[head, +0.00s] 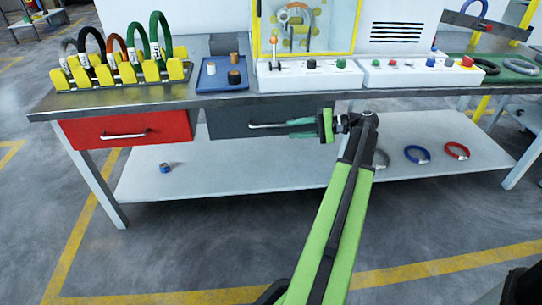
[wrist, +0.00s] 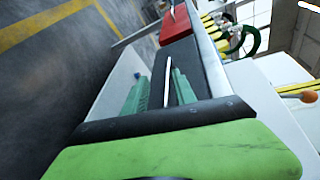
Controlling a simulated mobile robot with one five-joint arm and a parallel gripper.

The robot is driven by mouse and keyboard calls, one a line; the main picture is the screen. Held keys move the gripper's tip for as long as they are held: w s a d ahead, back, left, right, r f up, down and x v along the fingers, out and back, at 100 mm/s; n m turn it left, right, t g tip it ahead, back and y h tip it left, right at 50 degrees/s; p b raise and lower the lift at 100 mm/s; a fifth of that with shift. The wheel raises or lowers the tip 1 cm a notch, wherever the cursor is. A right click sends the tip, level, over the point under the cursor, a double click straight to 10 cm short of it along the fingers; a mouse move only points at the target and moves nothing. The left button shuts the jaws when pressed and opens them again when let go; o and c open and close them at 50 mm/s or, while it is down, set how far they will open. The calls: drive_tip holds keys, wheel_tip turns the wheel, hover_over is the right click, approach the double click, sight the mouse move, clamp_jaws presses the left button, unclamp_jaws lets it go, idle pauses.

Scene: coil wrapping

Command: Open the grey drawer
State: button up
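The grey drawer (head: 228,124) sits under the workbench top, right of the red drawer, and looks closed. Its pale bar handle (head: 268,125) runs across the front. My gripper (head: 291,128) is at the right part of this handle, with its green fingers pointing left along the drawer front. In the wrist view my gripper (wrist: 160,82) is open, and the handle (wrist: 168,78) shows in the gap between the fingers, nearer the right one. I cannot tell whether a finger touches it. The dark drawer front (wrist: 190,55) also shows there.
The red drawer (head: 128,129) is closed on the left. The bench top carries a yellow coil rack (head: 120,76), a blue tray (head: 210,84) and white control boxes (head: 300,78). The lower shelf (head: 230,168) holds a small roll (head: 165,168) and coils (head: 417,154). Floor in front is clear.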

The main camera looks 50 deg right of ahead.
sight(274, 126)
drive_tip(key=s+d+m+t+h+b, duration=0.1)
drive_tip(key=s+d+t+b, duration=0.15)
drive_tip(key=s+d, duration=0.4)
drive_tip(key=x, duration=1.7)
drive_tip(key=shift+w+a+f, duration=0.1)
drive_tip(key=shift+a+f, duration=0.05)
drive_tip(key=shift+a, duration=0.2)
drive_tip(key=shift+c, duration=0.2)
clamp_jaws()
